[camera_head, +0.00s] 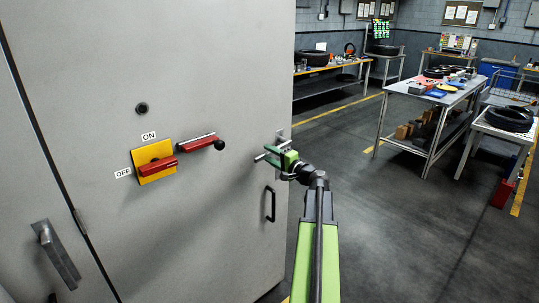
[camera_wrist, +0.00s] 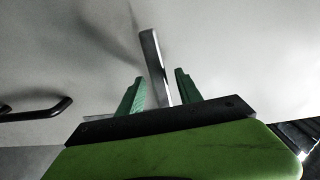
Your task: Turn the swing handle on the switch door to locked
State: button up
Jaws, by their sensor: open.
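The switch door (camera_head: 215,235) is a large light grey cabinet door on the left of the head view. The swing handle is a grey metal bar near its right edge; my gripper hides most of it in the head view. In the wrist view the swing handle (camera_wrist: 151,55) stands nearly upright, leaning slightly. My gripper (camera_head: 266,155) is open at the door's right edge. In the wrist view my gripper's green fingers (camera_wrist: 161,76) stand one on each side of the bar, with gaps showing on both sides. I cannot tell how deep the bar sits between them.
A red rotary switch (camera_head: 162,167) on a yellow plate, marked ON and OFF, and a red lever (camera_head: 203,142) with a black knob sit left of my gripper. A black pull handle (camera_head: 271,204) is just below it. Another grey handle (camera_head: 55,255) is far left.

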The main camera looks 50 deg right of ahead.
jog(key=shift+w, duration=0.6)
jog(key=shift+c, duration=0.3)
grip_shut()
dwell(0.6)
